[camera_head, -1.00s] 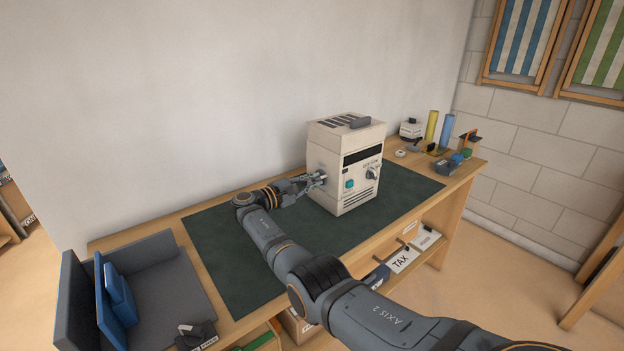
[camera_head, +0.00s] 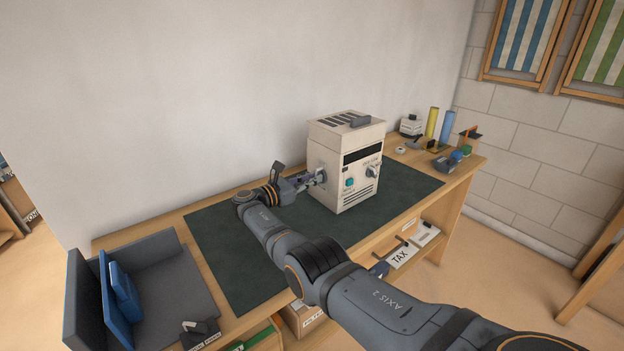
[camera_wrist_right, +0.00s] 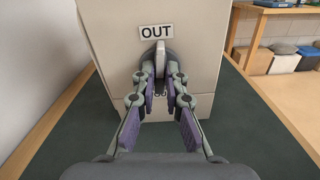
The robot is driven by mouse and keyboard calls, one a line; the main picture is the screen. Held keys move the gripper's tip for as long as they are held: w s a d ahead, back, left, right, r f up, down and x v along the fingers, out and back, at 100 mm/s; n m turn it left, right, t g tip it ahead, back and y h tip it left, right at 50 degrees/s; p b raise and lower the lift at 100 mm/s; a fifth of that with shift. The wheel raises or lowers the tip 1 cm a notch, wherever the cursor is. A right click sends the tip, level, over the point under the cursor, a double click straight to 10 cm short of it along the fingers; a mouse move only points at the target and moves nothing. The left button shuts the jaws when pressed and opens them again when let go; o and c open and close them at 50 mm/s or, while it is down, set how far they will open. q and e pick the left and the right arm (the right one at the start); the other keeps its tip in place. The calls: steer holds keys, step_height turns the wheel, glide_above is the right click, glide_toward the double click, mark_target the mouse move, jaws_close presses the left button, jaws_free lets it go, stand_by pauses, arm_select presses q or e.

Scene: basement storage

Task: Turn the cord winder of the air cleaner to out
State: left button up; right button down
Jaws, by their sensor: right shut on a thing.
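The air cleaner (camera_head: 334,196) is a cream box on the dark green mat, with a dark front strip, a teal button and a dial on its front. The cord winder (camera_wrist_right: 161,62) is a round grey knob with a pale bar on the cleaner's side face. In the right wrist view, the bar stands upright, directly under the OUT label (camera_wrist_right: 169,31). My right gripper (camera_head: 317,178) is at that side face, its fingertips (camera_wrist_right: 160,74) shut on the bar from both sides. The fingers partly hide the knob. My left gripper is out of view.
The mat (camera_head: 225,262) has free room left of the cleaner. A grey tray (camera_head: 178,283) with blue pads is at the table's near left. A small white box (camera_head: 411,127), yellow and blue cylinders (camera_head: 431,124) and small items stand at the far right. The wall is close behind.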

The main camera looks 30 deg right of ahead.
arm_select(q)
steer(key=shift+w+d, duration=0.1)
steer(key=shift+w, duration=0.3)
arm_select(e)
steer(key=shift+f+n, duration=0.1)
steer(key=shift+n, duration=0.6)
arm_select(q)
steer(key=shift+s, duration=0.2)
arm_select(e)
steer(key=c, duration=1.4)
jaws_free()
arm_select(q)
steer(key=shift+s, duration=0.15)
arm_select(e)
steer(key=a, duration=0.7)
steer(key=shift+s+a, duration=0.25)
steer(key=shift+s, duration=0.05)
